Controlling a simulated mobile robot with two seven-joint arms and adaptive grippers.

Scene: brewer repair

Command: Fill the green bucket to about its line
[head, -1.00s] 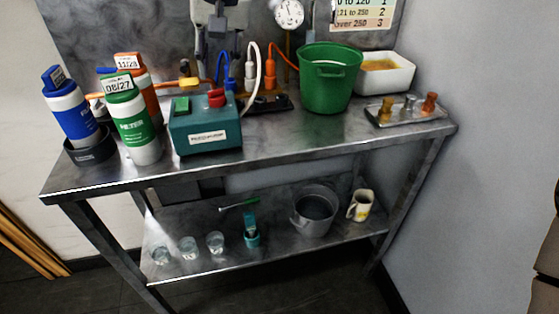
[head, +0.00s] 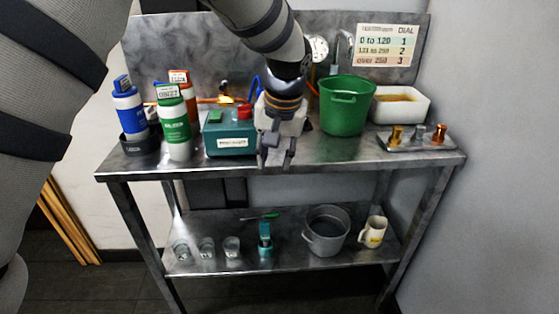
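The green bucket (head: 346,108) stands upright on the steel table's top, right of the middle. Its inside is mostly hidden, so I cannot tell whether it holds water or where its line is. A tap (head: 338,50) rises at the back wall behind the bucket. My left gripper (head: 276,160) hangs in front of the table's middle, pointing down, left of the bucket and apart from it. Its fingers are spread and nothing shows between them. My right gripper is not in view.
A teal box (head: 230,140) and filter cartridges, one green (head: 174,130), stand left. A white tub (head: 402,104) and a plate with valve knobs (head: 412,140) are right. A dial chart (head: 388,45) hangs behind.

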